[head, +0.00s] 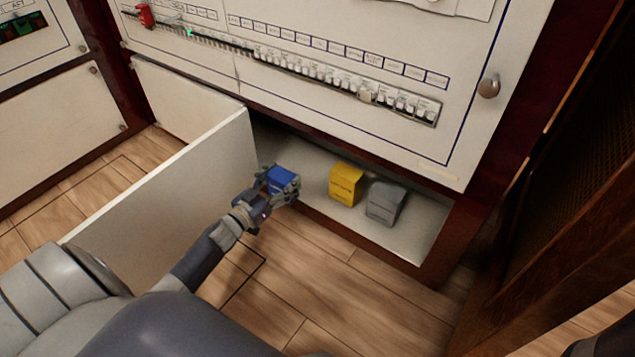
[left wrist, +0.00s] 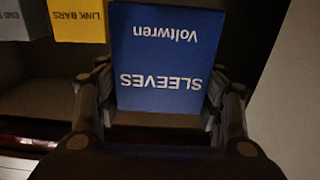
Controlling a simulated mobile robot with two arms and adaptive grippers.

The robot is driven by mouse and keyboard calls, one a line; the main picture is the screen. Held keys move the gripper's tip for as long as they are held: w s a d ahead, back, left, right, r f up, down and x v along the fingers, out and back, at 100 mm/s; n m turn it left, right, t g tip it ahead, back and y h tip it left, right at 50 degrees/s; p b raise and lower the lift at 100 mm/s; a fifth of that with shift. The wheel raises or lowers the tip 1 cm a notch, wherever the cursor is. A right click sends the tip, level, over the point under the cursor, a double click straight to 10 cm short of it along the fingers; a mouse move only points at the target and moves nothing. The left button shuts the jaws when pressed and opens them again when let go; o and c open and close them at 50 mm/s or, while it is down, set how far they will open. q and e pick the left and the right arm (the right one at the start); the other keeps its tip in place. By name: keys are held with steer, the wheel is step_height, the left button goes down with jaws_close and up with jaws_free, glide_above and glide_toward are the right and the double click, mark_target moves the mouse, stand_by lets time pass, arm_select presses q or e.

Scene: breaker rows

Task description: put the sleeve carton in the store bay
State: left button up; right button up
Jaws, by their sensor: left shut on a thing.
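The sleeve carton (head: 281,180) is a blue box at the left end of the open bay under the breaker panel. In the left wrist view the carton (left wrist: 160,58) reads "SLEEVES Voltwren" upside down. My left gripper (head: 280,186) is shut on it, with a finger on each side, as the left wrist view also shows (left wrist: 158,95). The store bay (head: 418,238) is a low compartment with a pale floor. The carton is at its front opening; I cannot tell whether it touches the floor. My right gripper is not in view.
A yellow carton (head: 345,184), marked "LINK BARS" in the left wrist view (left wrist: 78,18), and a grey carton (head: 386,202) stand in the bay to the right. The open white door (head: 180,195) stands left of my arm. The breaker row (head: 320,72) runs above.

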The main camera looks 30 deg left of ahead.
arm_select(q)
steer(key=w+d+f+b, duration=0.1)
steer(key=w+b, duration=0.2)
steer(key=w+d+f+b, duration=0.1)
steer(key=w+f+b, duration=0.1)
steer(key=w+b, duration=0.1)
steer(key=w+d+f+b, duration=0.1)
steer(key=w+b, duration=0.2)
steer(key=shift+w+f, duration=0.2)
steer(key=shift+f, duration=0.2)
steer(key=shift+r, duration=0.15)
steer(key=o, duration=0.8)
steer(key=shift+o, duration=0.2)
